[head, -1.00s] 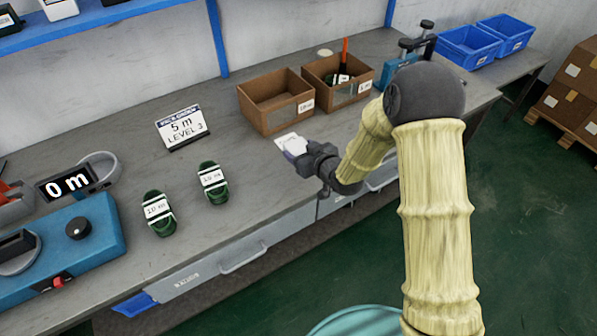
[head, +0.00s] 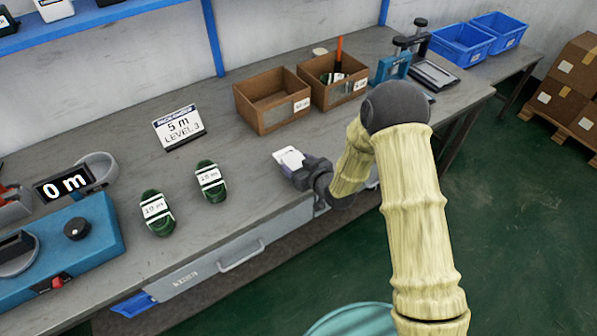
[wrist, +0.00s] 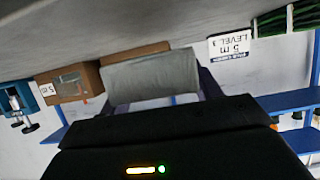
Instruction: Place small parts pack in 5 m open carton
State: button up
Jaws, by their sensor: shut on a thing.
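My gripper (head: 296,166) is shut on a small white pack (head: 287,156), held above the bench just in front of the cartons. In the wrist view the pack (wrist: 152,78) is a pale grey-white block between the fingers. Two open brown cartons stand behind it. The right carton (head: 340,94) holds dark green items and an upright orange-handled tool. Its label appears to read 5 m in the inverted wrist view (wrist: 70,80). The left carton (head: 268,112) looks empty; its label is too small to read surely. The pack is outside both cartons.
A sign (head: 180,127) reads 5 m, level 3. Two green coils (head: 155,212) lie at left, near a blue machine (head: 75,245) showing 0 m. A blue clamp tool (head: 392,68) stands right of the cartons. Blue bins (head: 460,44) are at far right.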

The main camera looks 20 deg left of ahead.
jog(key=shift+f, duration=1.75)
jog(key=shift+f, duration=0.1)
jog(key=shift+f, duration=0.15)
jog(key=o, duration=1.1)
jog(key=shift+c, duration=0.2)
